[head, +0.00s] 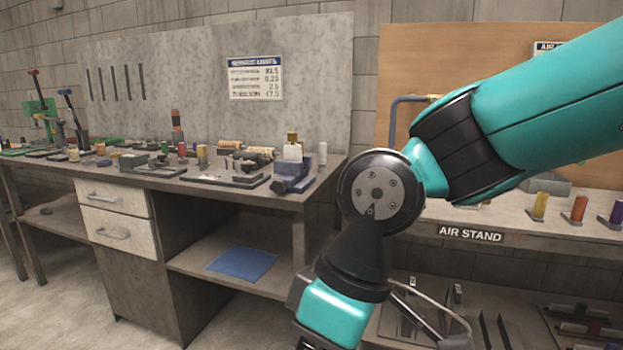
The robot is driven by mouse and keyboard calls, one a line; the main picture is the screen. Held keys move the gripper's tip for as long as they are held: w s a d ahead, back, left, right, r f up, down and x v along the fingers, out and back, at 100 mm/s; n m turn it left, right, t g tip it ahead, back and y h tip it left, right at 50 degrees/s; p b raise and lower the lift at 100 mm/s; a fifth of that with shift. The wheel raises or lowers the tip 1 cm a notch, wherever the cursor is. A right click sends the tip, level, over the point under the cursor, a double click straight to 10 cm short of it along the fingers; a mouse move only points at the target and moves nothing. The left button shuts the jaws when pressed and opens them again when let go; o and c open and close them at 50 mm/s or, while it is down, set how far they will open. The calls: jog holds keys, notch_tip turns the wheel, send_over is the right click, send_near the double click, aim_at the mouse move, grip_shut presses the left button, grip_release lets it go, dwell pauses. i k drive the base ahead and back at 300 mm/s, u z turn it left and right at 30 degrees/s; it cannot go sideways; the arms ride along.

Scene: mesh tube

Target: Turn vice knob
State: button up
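A small blue-grey vice-like block (293,180) stands at the right front corner of the workbench. A pale block with a brass-coloured top (292,145) shows just above it. I cannot make out a separate knob at this size. My teal and black arm comes in from the upper right and bends down in front of the gap between the bench and the air stand. Its wrist runs out of the bottom edge of the head view, so the gripper's fingers are out of sight. The visible arm is right of the vice and apart from it in the picture.
The grey workbench (225,187) carries several small tools, blocks and cylinders. Drawers (110,232) and a shelf with a blue cloth (242,263) are below. The air stand (470,235) with coloured pieces is at the right, partly behind my arm. Floor is clear at lower left.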

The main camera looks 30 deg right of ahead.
aim_at(278, 186)
jog(key=u, duration=0.05)
jog(key=i, duration=0.9)
jog(key=u, duration=0.6)
